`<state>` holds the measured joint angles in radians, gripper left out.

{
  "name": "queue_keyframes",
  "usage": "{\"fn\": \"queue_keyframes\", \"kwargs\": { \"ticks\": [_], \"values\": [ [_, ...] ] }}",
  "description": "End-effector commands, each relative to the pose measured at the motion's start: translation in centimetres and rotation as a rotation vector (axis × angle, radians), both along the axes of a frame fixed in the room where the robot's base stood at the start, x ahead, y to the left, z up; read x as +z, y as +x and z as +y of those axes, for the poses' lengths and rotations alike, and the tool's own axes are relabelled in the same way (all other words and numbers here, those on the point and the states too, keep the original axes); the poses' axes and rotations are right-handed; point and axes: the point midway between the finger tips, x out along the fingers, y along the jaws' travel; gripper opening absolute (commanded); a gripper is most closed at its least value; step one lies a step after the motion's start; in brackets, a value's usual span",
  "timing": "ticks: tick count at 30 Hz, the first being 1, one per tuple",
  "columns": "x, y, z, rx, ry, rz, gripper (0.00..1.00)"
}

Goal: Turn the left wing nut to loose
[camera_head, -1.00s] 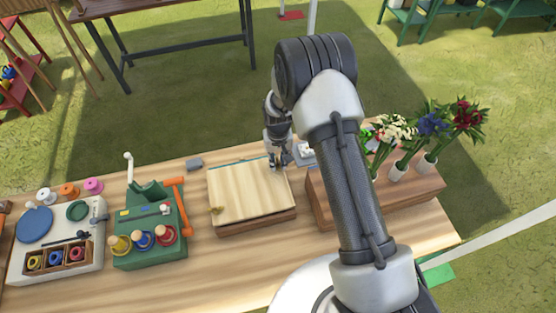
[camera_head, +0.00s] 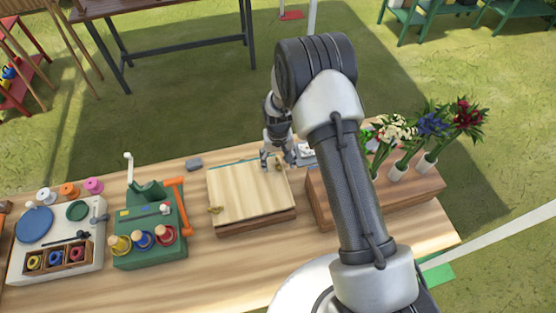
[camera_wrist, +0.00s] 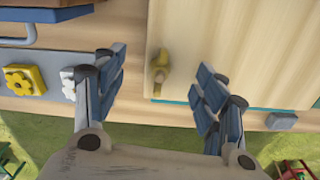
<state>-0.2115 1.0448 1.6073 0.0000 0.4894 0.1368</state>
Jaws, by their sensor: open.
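A wooden flower press with a pale board (camera_head: 245,190) lies on the table. The left wing nut (camera_head: 215,210), brass-coloured, sits at the board's near left corner. A second brass wing nut (camera_head: 279,167) is at the far right corner and shows in the wrist view (camera_wrist: 160,72). My gripper (camera_head: 276,159) is over that far right corner, away from the left wing nut. In the wrist view its fingers (camera_wrist: 160,66) are spread on both sides of the right wing nut, apart from it and empty. The left wing nut is not in the wrist view.
A wooden block with flower vases (camera_head: 398,172) stands to the right. A green tool station (camera_head: 150,225) with an orange-red handle (camera_head: 179,205) is to the left. A small grey block (camera_head: 194,164) lies behind the board's left side.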

Motion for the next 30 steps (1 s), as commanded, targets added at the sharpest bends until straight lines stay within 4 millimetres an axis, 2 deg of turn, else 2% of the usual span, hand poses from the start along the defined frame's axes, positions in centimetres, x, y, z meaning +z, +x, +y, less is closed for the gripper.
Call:
{"fn": "queue_keyframes", "kwargs": {
  "ticks": [5,8,18,21,25,30],
  "values": [
    [0.4,0.0,0.0,0.0,0.0,-0.001,0.65],
    [1.6,0.1,0.0,0.0,0.0,-0.003,0.65],
    [8.6,0.1,0.0,0.0,0.001,-0.004,0.65],
    [10.2,0.1,0.0,0.0,0.0,-0.003,0.65],
    [11.5,0.0,0.0,0.0,0.0,-0.001,0.65],
    [12.0,0.0,0.0,0.0,0.0,0.0,0.65]
  ]
}}
